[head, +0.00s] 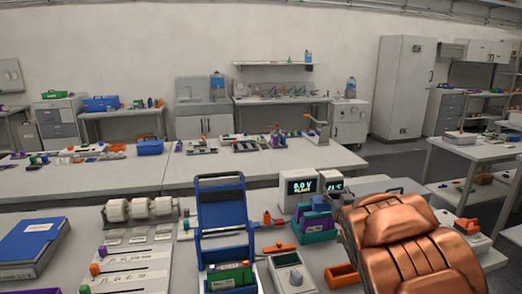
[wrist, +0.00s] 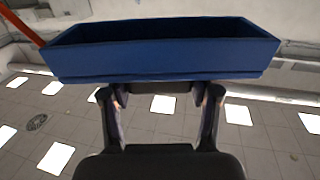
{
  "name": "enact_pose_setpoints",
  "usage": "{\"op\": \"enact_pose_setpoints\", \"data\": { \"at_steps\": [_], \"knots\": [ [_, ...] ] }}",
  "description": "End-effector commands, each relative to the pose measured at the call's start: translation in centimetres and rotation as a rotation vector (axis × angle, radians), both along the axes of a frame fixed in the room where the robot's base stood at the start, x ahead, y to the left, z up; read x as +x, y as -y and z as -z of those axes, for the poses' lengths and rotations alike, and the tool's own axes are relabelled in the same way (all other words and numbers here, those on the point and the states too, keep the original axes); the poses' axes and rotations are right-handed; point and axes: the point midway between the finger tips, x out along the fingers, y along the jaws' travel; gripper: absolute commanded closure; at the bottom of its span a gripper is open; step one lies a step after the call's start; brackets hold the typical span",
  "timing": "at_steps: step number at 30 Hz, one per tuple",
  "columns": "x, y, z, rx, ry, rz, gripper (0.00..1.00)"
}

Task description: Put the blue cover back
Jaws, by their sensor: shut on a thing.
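A blue cover (wrist: 160,55), shaped like a shallow hollow box with a dark inside, fills the upper wrist view. My gripper (wrist: 160,95) is shut on its near edge, with one dark finger at each side. In the head view my copper-coloured arm stands at the lower right and the gripper and held cover cannot be made out. A blue open-framed device (head: 225,240) stands upright on the front bench, with a green-and-dark block (head: 230,276) at its base. I cannot tell whether the cover belongs on it.
White rollers (head: 140,208) and a blue binder (head: 32,247) lie left. The wrist background shows tiles with bright square panels.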

Motion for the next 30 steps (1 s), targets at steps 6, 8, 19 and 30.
{"op": "enact_pose_setpoints", "data": {
  "at_steps": [6,8,19,30],
  "knots": [
    [0.6,-4.4,-0.7,-0.001,0.002,0.003,0.79],
    [0.7,-4.9,-0.7,0.001,0.002,0.006,0.79],
    [0.7,-5.6,-0.8,0.003,0.001,0.010,0.79],
    [0.7,-5.6,-0.8,-0.002,0.001,0.009,0.79]
  ]
}}
